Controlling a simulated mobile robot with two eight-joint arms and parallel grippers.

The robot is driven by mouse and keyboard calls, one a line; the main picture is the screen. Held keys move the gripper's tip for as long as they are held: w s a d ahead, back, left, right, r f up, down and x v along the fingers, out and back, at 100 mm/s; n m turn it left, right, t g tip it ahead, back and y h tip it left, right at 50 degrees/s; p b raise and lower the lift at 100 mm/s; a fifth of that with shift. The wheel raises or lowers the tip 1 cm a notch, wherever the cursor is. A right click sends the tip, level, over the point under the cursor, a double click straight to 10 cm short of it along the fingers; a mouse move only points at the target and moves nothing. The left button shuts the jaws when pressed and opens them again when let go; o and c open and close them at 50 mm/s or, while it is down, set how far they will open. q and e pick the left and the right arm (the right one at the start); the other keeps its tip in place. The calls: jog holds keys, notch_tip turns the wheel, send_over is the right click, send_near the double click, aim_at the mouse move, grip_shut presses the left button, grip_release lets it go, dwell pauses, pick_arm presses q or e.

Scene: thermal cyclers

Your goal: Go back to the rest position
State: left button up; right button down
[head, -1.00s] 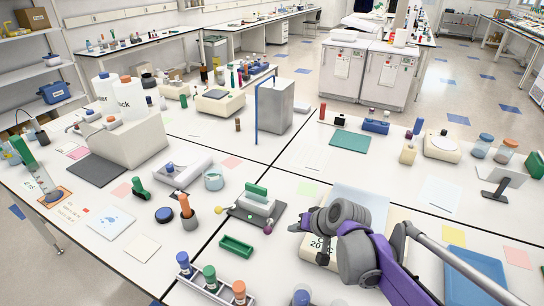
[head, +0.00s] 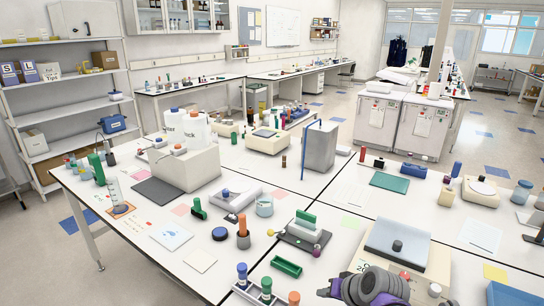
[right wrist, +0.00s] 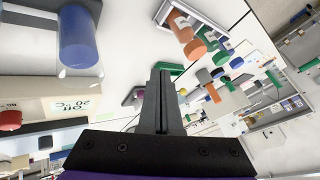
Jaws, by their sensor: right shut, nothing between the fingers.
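My right gripper (head: 328,290) is at the bottom edge of the head view, with its purple and grey arm beside it. It is in front of the thermal cycler (head: 442,270), a cream box with a grey-blue lid. In the right wrist view its dark fingers (right wrist: 161,100) are together with nothing between them. The cycler's cream front with a "20 °C" display (right wrist: 50,105) shows at the left of that view. My left gripper is in neither view.
A rack of capped tubes (head: 258,290) stands at the bottom, left of my right gripper. A green tray (head: 286,267) and a grey stand with a green block (head: 305,230) are behind it. A blue tray (head: 510,293) lies at the lower right.

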jog(key=s+d+f+n+h, duration=0.1)
jog(key=s+d+f+h, duration=0.1)
jog(key=s, duration=0.7)
jog(key=s+d+f+n+h, duration=0.1)
jog(key=s+d+f, duration=0.1)
jog(key=s, duration=0.8)
jog(key=shift+s+d+f+g+h, duration=0.2)
jog(key=shift+d+f+g+h, duration=0.1)
jog(key=shift+f+g+h, duration=0.15)
